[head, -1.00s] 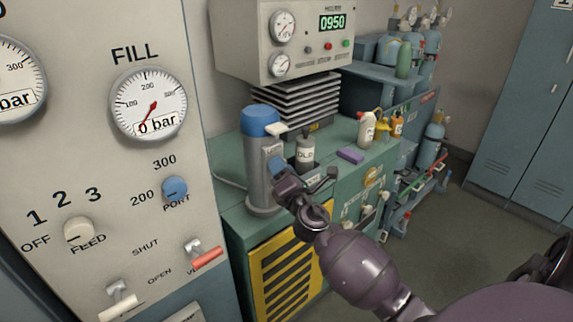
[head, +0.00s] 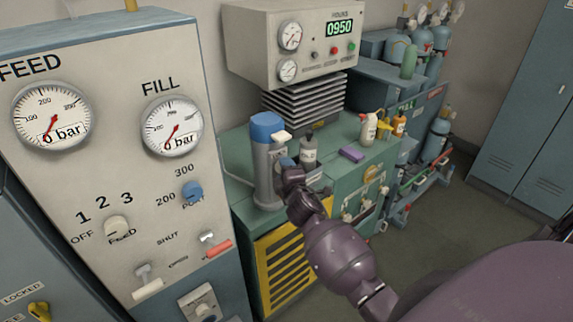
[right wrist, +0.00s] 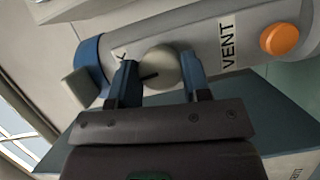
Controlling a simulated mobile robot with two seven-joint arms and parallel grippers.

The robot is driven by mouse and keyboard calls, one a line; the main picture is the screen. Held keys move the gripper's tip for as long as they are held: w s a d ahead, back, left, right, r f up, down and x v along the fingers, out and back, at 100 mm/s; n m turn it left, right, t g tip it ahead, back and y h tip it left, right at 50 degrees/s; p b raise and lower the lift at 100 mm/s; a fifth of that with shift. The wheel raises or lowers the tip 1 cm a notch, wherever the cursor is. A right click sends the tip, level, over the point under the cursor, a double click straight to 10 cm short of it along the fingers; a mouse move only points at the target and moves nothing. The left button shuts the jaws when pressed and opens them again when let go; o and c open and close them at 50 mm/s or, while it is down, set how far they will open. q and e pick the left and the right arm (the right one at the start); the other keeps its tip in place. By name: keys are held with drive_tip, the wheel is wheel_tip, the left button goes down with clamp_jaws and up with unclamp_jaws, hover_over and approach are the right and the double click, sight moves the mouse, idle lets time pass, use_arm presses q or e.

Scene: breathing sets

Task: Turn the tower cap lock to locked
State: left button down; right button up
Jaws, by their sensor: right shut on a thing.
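The tower is a grey upright cylinder (head: 263,175) with a blue cap (head: 266,128) and a cream tab at the cap's side, on the green bench. In the right wrist view, the blue cap (right wrist: 92,62) and its tab (right wrist: 80,88) are at left. A round cream knob (right wrist: 160,66) with a dark mark sits on the tower, between a partly hidden label ending in K and a VENT label. My right gripper (right wrist: 161,76) is shut on this knob, one blue finger on each side. In the head view my right gripper (head: 287,164) hides the knob. My left gripper is out of view.
An orange button (right wrist: 282,39) is on the tower past VENT. A grey bottle (head: 308,154) stands close right of my gripper, with a purple block (head: 351,154) further right. The gauge panel (head: 150,215) stands at left. Open floor lies at right.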

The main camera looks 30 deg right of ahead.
drive_tip(key=shift+m+p, duration=0.4)
drive_tip(key=o, duration=0.9)
drive_tip(key=v, duration=1)
drive_tip(key=shift+s+a+r, duration=0.1)
drive_tip(key=shift+s+r, duration=0.05)
drive_tip(key=shift+s, duration=0.25)
